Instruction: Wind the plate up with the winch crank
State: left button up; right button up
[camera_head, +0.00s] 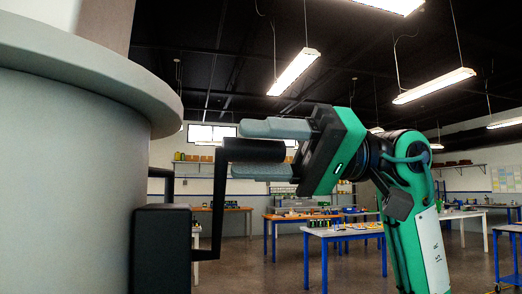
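The winch crank shows as a black crank arm (217,205) standing upright, with a black cylindrical grip (255,151) reaching right from its top. A black winch box (162,250) sits at the side of a large grey round body at the left. My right gripper (240,150) comes in from the right, with one grey finger above the grip and one below. Both fingers appear to touch the grip, so it is shut on it. My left gripper is not in view. I cannot make out the plate in this view.
The large grey round body (65,170) with a wide rim (90,70) fills the left side, close to the crank. Work tables (340,232) with small items stand well behind. Lamps hang from the dark ceiling. The space around my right arm looks free.

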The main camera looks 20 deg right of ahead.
jog(key=shift+w+d, duration=0.1)
jog(key=shift+d, duration=0.05)
jog(key=shift+d, duration=0.3)
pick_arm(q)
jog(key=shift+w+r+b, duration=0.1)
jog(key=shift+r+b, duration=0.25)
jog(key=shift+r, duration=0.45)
pick_arm(e)
jog(key=d, duration=1.3)
